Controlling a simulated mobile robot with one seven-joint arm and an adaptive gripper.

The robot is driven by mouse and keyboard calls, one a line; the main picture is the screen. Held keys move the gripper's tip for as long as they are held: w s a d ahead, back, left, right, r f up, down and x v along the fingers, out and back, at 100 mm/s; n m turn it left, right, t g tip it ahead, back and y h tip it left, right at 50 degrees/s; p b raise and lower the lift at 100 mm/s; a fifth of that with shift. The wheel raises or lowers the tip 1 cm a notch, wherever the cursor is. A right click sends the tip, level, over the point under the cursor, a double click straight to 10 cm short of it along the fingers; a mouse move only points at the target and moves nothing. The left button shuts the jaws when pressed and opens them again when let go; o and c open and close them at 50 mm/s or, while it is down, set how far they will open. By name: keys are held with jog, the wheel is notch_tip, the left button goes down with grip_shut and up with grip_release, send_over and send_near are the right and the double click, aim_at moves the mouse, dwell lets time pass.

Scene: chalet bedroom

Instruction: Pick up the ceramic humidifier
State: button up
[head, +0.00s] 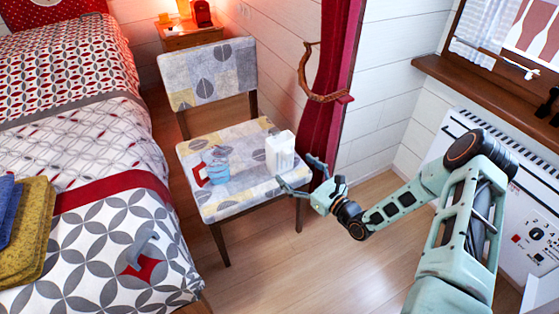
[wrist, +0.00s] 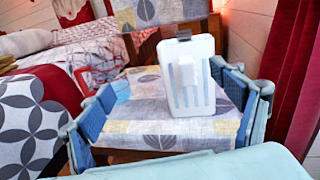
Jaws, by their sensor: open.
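The ceramic humidifier (head: 281,152) looks like a white upright block with slots and stands on the patterned seat of the chair (head: 240,198), near its right side. In the wrist view the humidifier (wrist: 188,75) has a grey clip at its top and several bluish slots on its face. My gripper (head: 298,174) is open and empty, just to the right of and below the humidifier in the head view. In the wrist view its two fingers stand wide apart, and the humidifier shows between them, nearer the right finger. I cannot see contact.
A translucent blue vessel (head: 217,167) and a red item (head: 200,175) are on the seat to the humidifier's left. The chair backrest (head: 207,73) rises behind. A red curtain (head: 333,90) hangs right of the chair, and the bed (head: 90,235) is left. Floor (head: 290,260) in front is clear.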

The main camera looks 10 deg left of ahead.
aim_at(285, 150)
jog(key=w+a+b, duration=0.1)
jog(key=w, duration=0.2)
jog(key=w+a+f+m+t+h+b, duration=0.1)
jog(key=w, duration=0.2)
jog(key=w+a+f+m+b, duration=0.1)
jog(key=w+a, duration=0.1)
jog(key=w, duration=0.1)
jog(key=shift+w+h+b, duration=0.3)
jog(key=shift+w, duration=0.1)
jog(key=shift+w+a, duration=0.15)
jog(key=shift+w, duration=0.05)
jog(key=shift+c, duration=0.6)
jog(key=c, duration=1.5)
jog(key=shift+r+t, duration=0.15)
jog(key=shift+t, duration=0.15)
jog(key=shift+c, duration=0.9)
